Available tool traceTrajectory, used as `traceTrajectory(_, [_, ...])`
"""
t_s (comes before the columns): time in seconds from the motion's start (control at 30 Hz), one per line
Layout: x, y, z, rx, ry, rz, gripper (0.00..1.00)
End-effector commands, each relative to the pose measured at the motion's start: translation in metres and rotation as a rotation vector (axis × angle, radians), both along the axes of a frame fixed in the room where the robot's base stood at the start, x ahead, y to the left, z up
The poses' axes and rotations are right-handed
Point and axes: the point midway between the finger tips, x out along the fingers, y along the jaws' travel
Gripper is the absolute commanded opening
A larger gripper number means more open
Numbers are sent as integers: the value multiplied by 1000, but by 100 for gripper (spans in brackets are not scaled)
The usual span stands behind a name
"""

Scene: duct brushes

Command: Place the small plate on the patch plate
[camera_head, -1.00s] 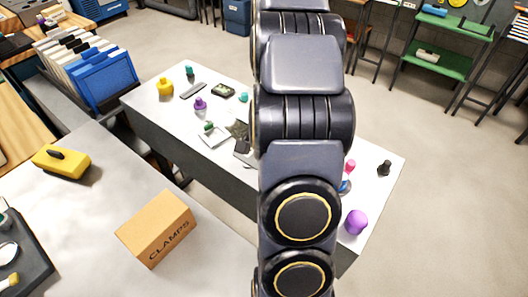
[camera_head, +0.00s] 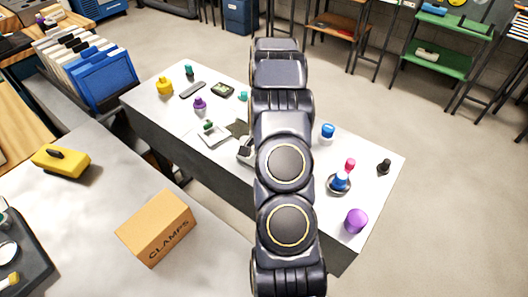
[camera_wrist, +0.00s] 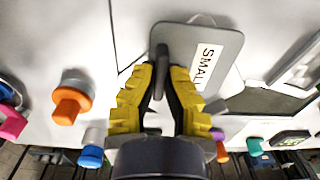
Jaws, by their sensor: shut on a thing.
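My gripper (camera_wrist: 162,85), with yellow and black fingers, is shut on the dark upright handle of the small plate (camera_wrist: 185,35) in the wrist view. The plate is grey with rounded corners and a white label reading SMALL. A dark flat square (camera_wrist: 262,101) lies just right of the plate, partly covered by it in the picture; it also shows in the head view (camera_head: 236,128). It may be the patch plate, but I cannot tell for sure. Whether the small plate touches anything below is unclear. In the head view my arm hides most of the gripper and plate.
On the white table (camera_head: 300,200) stand a light square tray (camera_head: 214,137) with a green-topped piece, a purple knob (camera_head: 199,104), a blue cap (camera_head: 327,130), a blue-and-pink group (camera_head: 340,182) and a purple cylinder (camera_head: 356,221). A CLAMPS box (camera_head: 157,229) sits on the nearer table.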

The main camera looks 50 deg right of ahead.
Motion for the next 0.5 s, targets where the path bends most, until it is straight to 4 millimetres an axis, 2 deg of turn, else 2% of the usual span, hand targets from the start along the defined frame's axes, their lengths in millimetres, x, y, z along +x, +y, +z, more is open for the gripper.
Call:
traceTrajectory(0.27, [1,-1,-1,-3,-2,0,0])
traceTrajectory(0.37, [1,-1,-1,-3,-3,0,34])
traceTrajectory(0.5, [1,-1,-1,-3,-3,0,34])
